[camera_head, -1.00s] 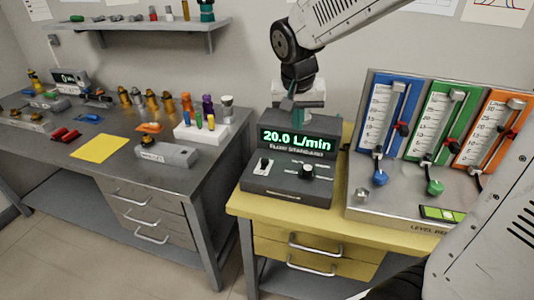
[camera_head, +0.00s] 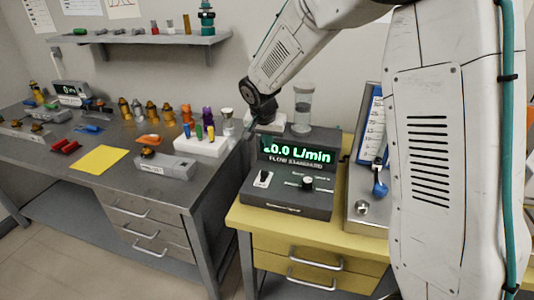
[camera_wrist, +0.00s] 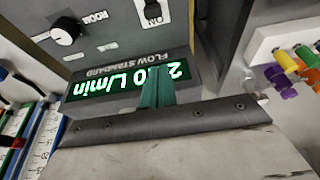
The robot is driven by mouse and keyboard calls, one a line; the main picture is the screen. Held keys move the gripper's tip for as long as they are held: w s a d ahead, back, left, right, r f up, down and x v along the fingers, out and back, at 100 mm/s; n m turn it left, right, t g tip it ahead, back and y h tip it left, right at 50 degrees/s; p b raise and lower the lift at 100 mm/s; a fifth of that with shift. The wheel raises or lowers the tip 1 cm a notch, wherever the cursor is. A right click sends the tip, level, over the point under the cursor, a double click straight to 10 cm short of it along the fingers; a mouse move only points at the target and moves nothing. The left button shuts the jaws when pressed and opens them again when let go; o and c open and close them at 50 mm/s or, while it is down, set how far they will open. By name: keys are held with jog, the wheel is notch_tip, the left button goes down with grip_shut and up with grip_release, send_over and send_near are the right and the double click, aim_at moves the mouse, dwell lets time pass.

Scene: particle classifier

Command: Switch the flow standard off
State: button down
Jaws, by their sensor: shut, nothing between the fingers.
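The flow standard (camera_head: 285,195) is a dark grey box on the yellow bench, with a lit green display (camera_head: 297,151). The display reads 20.0 L/min, its first digit partly covered by my arm's end in the head view. A small rocker-like switch (camera_head: 263,178) sits on the front panel at left, a round knob (camera_head: 308,183) at right. The wrist view shows the switch (camera_wrist: 153,12) at the top edge and the knob (camera_wrist: 65,33), upside down. My gripper (camera_wrist: 157,82) is shut and empty, its teal fingers in front of the display's edge. The switch position is unclear.
A clear cylinder (camera_head: 303,105) stands behind the display. At left, a grey bench holds a white block (camera_head: 203,146) with coloured pegs, a yellow sheet (camera_head: 98,160) and several fittings.

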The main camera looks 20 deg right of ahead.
aim_at(265, 174)
jog(key=x, duration=0.8)
jog(key=shift+d+f, duration=0.1)
jog(key=shift+f, duration=0.3)
jog(key=shift+s+a, duration=0.7)
jog(key=shift+s, duration=0.15)
jog(key=shift+s+a+f, duration=0.1)
jog(key=shift+s+a, duration=0.35)
jog(key=shift+s, duration=0.2)
jog(key=shift+s+a, duration=0.85)
jog(key=shift+s, duration=0.3)
